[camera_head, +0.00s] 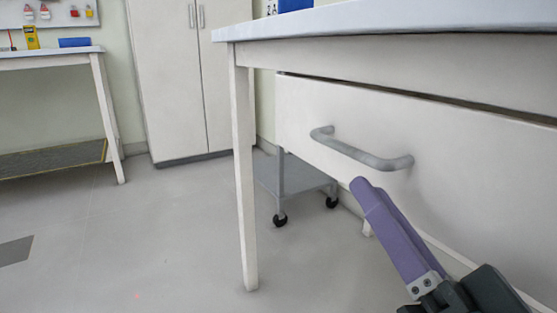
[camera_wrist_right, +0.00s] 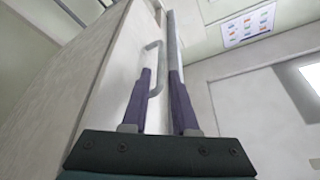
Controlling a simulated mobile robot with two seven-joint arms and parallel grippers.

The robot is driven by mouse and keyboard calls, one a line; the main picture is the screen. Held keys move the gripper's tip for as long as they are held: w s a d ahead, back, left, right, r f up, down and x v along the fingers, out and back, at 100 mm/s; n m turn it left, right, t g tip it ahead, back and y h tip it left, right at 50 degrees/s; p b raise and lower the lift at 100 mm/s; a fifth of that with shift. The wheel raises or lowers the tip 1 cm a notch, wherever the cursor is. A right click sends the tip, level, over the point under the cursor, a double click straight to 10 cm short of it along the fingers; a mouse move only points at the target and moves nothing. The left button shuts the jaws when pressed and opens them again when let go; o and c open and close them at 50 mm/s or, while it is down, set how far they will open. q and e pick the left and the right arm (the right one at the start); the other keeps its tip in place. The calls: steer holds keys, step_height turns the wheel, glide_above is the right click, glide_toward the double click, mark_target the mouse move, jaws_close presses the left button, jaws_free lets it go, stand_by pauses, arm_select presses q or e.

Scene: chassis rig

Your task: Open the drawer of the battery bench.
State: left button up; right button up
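The battery bench (camera_head: 400,20) has a pale top and a wide white drawer (camera_head: 310,105) below it. A narrow dark gap runs along the drawer's top edge; I cannot tell whether it is slightly out. A grey bar handle (camera_head: 360,152) is on the drawer front. My right gripper (camera_head: 362,186) has purple fingers and is just below and in front of the handle. In the right wrist view the fingers are apart, and the handle (camera_wrist_right: 159,75) shows between them, near the left finger. Contact cannot be made out. My left gripper is not in view.
A bench leg (camera_head: 243,180) stands left of the drawer. A grey wheeled cart (camera_head: 300,175) is behind it, low down. A white cabinet (camera_head: 175,80) and another bench (camera_head: 45,60) stand at the back. The floor (camera_head: 150,230) at left is clear.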

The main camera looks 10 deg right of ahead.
mark_target(339, 147)
steer(key=b+x, duration=0.2)
steer(key=x, duration=0.7)
steer(key=shift+s, duration=0.1)
steer(key=shift+c, duration=0.3)
jaws_close()
stand_by(0.8)
